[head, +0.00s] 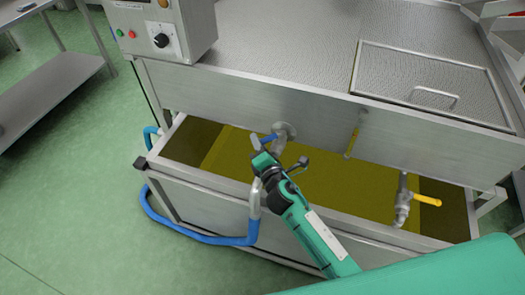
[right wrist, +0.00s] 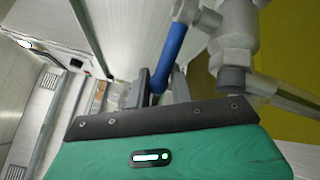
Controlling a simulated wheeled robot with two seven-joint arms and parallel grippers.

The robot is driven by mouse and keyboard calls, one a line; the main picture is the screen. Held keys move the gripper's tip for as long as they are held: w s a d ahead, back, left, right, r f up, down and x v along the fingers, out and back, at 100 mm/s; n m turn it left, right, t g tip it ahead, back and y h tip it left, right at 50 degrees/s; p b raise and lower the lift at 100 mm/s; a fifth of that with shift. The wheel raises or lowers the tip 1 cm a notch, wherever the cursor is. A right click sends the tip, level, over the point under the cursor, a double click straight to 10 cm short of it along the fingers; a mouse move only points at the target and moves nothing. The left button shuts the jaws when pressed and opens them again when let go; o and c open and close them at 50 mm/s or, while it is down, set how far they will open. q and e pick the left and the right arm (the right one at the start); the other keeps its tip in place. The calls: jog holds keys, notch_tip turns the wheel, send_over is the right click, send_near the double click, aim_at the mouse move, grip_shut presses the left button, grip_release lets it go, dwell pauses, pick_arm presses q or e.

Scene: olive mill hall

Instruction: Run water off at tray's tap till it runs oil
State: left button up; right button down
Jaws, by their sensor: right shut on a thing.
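The tray (head: 180,147) under the steel machine holds yellow-green liquid (head: 330,180). A metal tap (head: 284,131) with a blue lever (head: 269,138) stands at its front; the tap body (right wrist: 236,45) and lever (right wrist: 172,52) also show in the right wrist view. My right gripper (head: 258,146) is shut on the lever's end, its fingers (right wrist: 157,88) on either side. A clear pipe (head: 254,198) runs from the tap down to a blue hose (head: 205,238). No flow can be made out. My left gripper is out of view.
A second tap (head: 403,205) with a yellow handle (head: 427,200) is at the tray's right. A control box (head: 160,28) is top left. The green floor at left is clear beside a steel bench (head: 50,80).

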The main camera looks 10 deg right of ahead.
jog(key=shift+w+a+m+h+b, duration=0.1)
jog(key=shift+w+m+h+b, duration=0.2)
jog(key=shift+h, duration=0.3)
jog(key=shift+w+a+m+h+b, duration=0.15)
jog(key=shift+m+h+b, duration=0.25)
jog(key=shift+h, duration=0.2)
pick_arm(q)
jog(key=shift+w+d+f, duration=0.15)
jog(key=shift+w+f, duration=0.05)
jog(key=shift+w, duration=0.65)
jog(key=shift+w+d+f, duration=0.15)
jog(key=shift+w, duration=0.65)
pick_arm(e)
jog(key=shift+w+d+m+h, duration=0.1)
jog(key=shift+w+m+h, duration=0.1)
jog(key=shift+m+h, duration=0.15)
jog(key=shift+r, duration=0.1)
jog(key=c, duration=1.6)
grip_release()
jog(key=shift+o, duration=0.2)
jog(key=shift+s, duration=0.1)
